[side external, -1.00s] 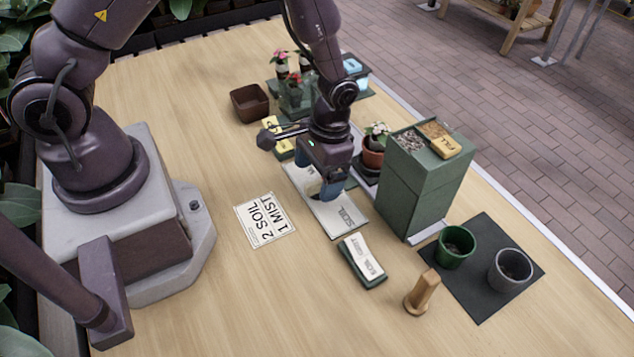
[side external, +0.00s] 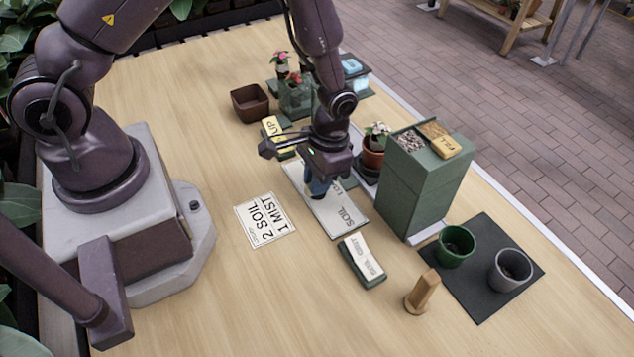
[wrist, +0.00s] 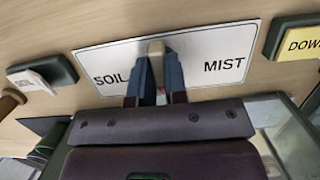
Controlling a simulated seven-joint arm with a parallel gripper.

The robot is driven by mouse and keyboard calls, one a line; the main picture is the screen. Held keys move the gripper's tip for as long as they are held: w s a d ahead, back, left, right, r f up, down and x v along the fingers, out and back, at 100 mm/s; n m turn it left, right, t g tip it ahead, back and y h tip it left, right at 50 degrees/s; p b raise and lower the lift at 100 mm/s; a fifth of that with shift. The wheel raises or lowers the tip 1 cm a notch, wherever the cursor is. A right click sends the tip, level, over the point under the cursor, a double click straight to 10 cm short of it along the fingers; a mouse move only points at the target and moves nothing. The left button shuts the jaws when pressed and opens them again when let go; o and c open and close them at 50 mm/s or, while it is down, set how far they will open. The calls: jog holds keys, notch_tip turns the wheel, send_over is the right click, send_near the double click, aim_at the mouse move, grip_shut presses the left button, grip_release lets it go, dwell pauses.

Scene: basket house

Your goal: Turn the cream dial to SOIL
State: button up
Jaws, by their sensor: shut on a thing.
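The cream dial (wrist: 156,52) stands on a white plate (wrist: 110,58) between the words SOIL, at left, and MIST, at right, in the wrist view. My gripper (wrist: 156,75) has its two blue fingers shut on the dial from both sides. Which word the dial points at, I cannot tell. In the side view my gripper (side external: 316,188) is low over the plate (side external: 342,218), whose SOIL end faces the front. The dial is hidden there behind the fingers.
A card (side external: 265,220) reads 2 SOIL 1 MIST. A green-based rocker (side external: 362,260) and wooden peg (side external: 422,292) are in front. A tall green dispenser (side external: 425,185) stands close at right, near the green pot (side external: 455,246) and grey pot (side external: 510,270). A yellow-topped switch (side external: 274,127) is behind.

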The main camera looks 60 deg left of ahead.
dwell(0.3)
jog(key=m+y, duration=0.1)
jog(key=m, duration=0.4)
jog(key=shift+m, duration=0.4)
jog(key=m+t+y, duration=0.1)
jog(key=m, duration=0.5)
jog(key=o, duration=1.4)
jog(key=shift+o, duration=0.2)
jog(key=shift+s+a+v, duration=0.1)
jog(key=shift+a+v, duration=0.1)
jog(key=shift+v, duration=0.95)
jog(key=shift+s+a+v, duration=0.15)
jog(key=shift+a+v, duration=0.05)
jog(key=shift+v, duration=0.95)
jog(key=shift+s+a+v, duration=0.1)
jog(key=shift+a+v, duration=0.1)
jog(key=shift+v, duration=0.95)
